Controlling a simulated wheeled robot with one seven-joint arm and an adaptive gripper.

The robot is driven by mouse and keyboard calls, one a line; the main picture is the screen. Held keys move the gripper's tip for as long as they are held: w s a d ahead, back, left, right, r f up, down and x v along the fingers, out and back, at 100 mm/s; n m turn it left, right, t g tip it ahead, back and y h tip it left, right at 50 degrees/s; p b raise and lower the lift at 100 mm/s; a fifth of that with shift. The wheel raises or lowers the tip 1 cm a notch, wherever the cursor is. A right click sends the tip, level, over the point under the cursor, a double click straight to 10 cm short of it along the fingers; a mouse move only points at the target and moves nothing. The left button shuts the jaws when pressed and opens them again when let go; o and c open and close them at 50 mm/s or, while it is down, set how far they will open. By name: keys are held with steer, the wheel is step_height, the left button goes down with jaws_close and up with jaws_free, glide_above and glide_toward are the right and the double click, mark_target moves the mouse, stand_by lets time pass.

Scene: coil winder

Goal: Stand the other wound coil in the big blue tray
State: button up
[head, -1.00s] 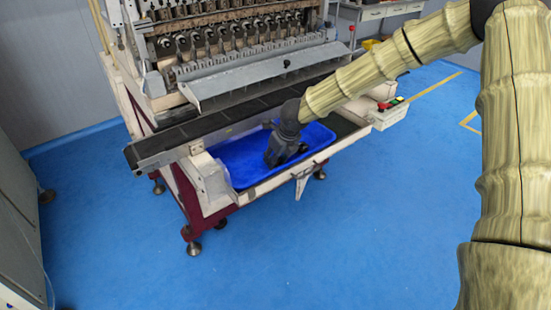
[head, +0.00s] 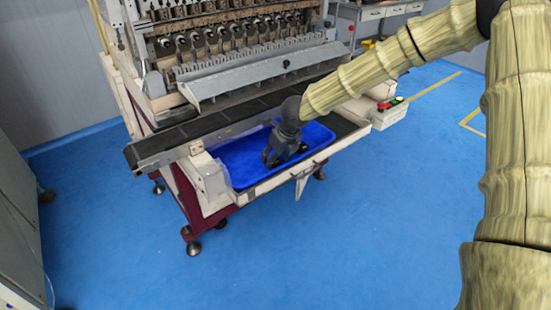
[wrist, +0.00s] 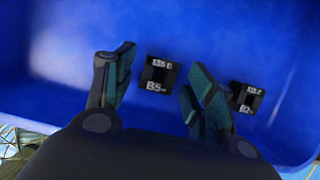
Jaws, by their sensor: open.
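The big blue tray (head: 236,178) sits in the machine's front shelf, below the dark conveyor. My gripper (head: 271,160) is over it, pointing down. In the wrist view my gripper (wrist: 155,92) is open, its two fingers apart. One wound coil (wrist: 157,76), a small dark block marked B5, stands in the blue tray (wrist: 60,60) between and beyond the fingertips, with nothing gripped. A second coil (wrist: 246,98), marked B2, stands in the tray to the right, beside the right finger and near the tray's right wall. The coils cannot be made out in the head view.
The dark conveyor (head: 225,120) runs along the machine just behind the tray. A white control box with red and green buttons (head: 390,113) is at the shelf's right end. The blue floor (head: 330,240) in front is clear.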

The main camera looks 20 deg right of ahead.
steer(key=v, duration=1.1)
steer(key=shift+c, duration=0.5)
stand_by(0.5)
